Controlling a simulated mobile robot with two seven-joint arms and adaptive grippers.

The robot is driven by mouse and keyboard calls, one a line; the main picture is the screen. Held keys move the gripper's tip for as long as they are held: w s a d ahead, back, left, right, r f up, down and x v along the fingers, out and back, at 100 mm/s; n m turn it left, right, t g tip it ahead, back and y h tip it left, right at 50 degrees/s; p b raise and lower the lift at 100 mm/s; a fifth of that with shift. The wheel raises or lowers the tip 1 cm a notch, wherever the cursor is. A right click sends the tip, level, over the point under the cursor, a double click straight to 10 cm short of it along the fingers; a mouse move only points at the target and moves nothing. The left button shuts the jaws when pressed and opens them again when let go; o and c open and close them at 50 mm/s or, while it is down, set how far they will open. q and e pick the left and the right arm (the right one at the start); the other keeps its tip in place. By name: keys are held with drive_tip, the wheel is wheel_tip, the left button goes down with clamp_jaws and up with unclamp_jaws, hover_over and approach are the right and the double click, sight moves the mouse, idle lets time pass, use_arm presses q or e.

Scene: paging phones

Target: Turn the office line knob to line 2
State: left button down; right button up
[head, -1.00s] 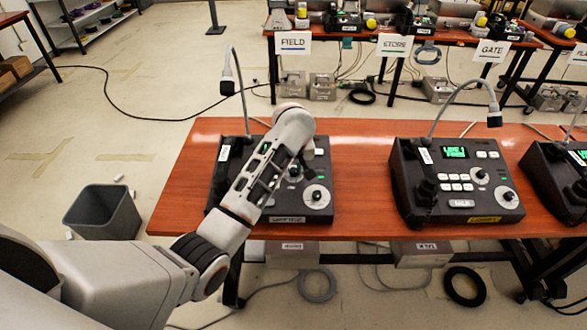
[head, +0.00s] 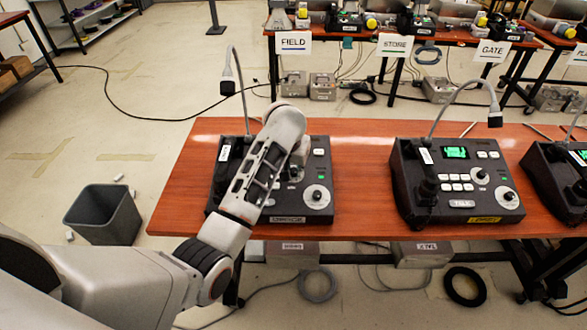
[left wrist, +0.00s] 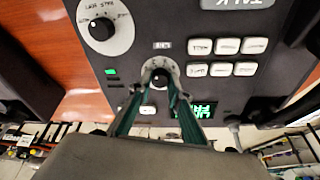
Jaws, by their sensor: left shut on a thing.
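The office phone (head: 321,160) is a dark desk unit at the left of the wooden table, with a plate reading OFFICE (head: 289,219) on its front edge. In the left wrist view its line knob (left wrist: 160,72) is a small dark knob on a pale round dial. My left gripper (left wrist: 159,90) is shut on this knob, one finger on each side. The green display (left wrist: 199,109) is upside down there, partly behind a finger and unreadable. In the head view my left arm covers the knob, display and fingertips. My right gripper is not in view.
The larger white-dial knob (head: 317,196) is close by on the same phone. A gooseneck microphone (head: 227,86) rises behind it. A second phone (head: 455,183) stands to the right, with bare table (head: 362,180) between. A grey bin (head: 104,215) is on the floor.

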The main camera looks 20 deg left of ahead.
use_arm(q)
drive_tip(key=shift+m, duration=0.7)
drive_tip(key=c, duration=1.9)
unclamp_jaws()
drive_tip(key=v, duration=0.7)
drive_tip(key=shift+s+r, duration=0.15)
drive_tip(key=shift+r, duration=0.1)
